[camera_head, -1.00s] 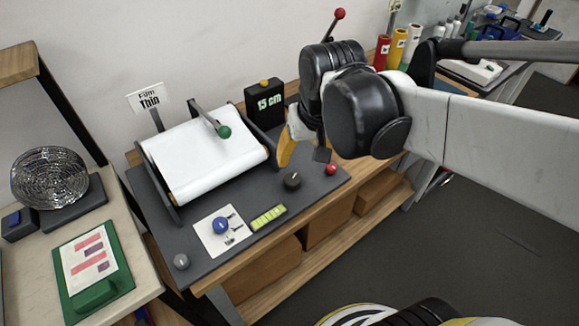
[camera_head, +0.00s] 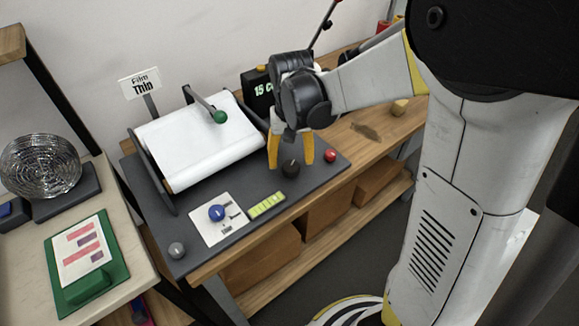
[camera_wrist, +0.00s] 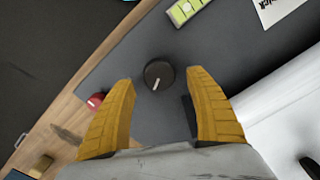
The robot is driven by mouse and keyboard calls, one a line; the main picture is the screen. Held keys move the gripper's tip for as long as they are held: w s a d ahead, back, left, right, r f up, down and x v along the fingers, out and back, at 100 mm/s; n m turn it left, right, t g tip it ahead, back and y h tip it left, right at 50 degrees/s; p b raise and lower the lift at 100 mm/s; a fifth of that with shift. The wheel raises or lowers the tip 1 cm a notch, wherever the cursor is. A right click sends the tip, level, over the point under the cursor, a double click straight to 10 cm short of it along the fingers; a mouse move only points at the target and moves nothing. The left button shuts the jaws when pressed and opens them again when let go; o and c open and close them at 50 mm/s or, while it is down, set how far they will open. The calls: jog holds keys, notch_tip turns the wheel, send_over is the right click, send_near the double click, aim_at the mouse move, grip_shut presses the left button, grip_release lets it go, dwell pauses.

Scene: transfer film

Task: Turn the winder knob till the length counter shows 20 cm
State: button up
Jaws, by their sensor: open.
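The black winder knob (camera_head: 291,168) with a pale pointer line stands on the dark grey machine base. It also shows in the wrist view (camera_wrist: 159,75), ahead of and between the fingertips. My gripper (camera_head: 290,164) is open, with its yellow fingers pointing down around or just above the knob; I cannot tell exact height. The wrist view shows both fingers (camera_wrist: 163,82) apart and nothing held. The length counter (camera_head: 258,90) is a black box partly hidden by my gripper; "15 c" is readable in green. The white film roll (camera_head: 200,140) lies left of it.
A red ball knob (camera_head: 330,156) is close right of the black knob. A blue knob (camera_head: 217,212) on a white plate and a green level strip (camera_head: 267,204) lie to the left. A green-balled lever (camera_head: 219,117) rises over the film. A "Film Thin" sign (camera_head: 140,84) stands behind.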

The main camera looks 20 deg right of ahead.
jog(key=shift+f+b, duration=0.3)
jog(key=shift+f, duration=0.9)
jog(key=c, duration=1.2)
jog(key=shift+n, duration=1.5)
jog(key=o, duration=1.2)
jog(key=shift+r, duration=0.1)
